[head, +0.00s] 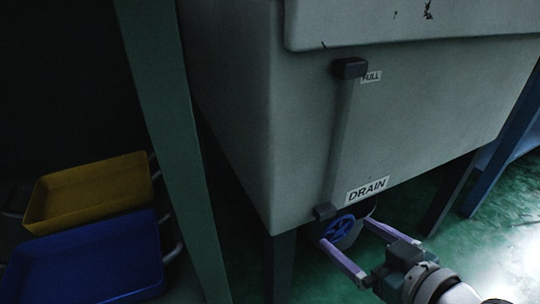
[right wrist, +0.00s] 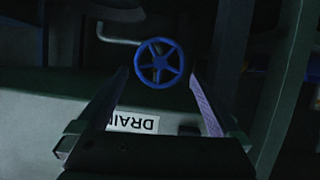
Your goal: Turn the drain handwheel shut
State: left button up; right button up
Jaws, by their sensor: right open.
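The drain handwheel (head: 340,229) is a blue spoked wheel under the lower front edge of the grey tank, just below the DRAIN label (head: 367,190). In the right wrist view the handwheel (right wrist: 159,63) shows whole and face-on, just past the fingertips and roughly centred between them. My right gripper (head: 359,249) is open, with its purple fingers spread to either side of the wheel in the head view. I cannot tell whether a finger touches the rim. The DRAIN label (right wrist: 132,122) appears upside down in the right wrist view. My left gripper is not in view.
The grey tank (head: 230,110) overhangs the wheel, with a vertical sight tube (head: 342,140) on its front. A green post (head: 165,130) stands left of it. A yellow tray (head: 90,188) and a blue tray (head: 88,262) are at the lower left. Green floor (head: 490,240) is open at right.

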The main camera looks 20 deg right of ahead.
aim_at(330, 216)
jog(key=b+x, duration=0.4)
jog(key=x, duration=0.2)
jog(key=shift+w+f, duration=0.2)
jog(key=shift+w, duration=0.55)
jog(key=c, duration=1)
jog(key=shift+m+b, duration=0.3)
jog(key=o, duration=1)
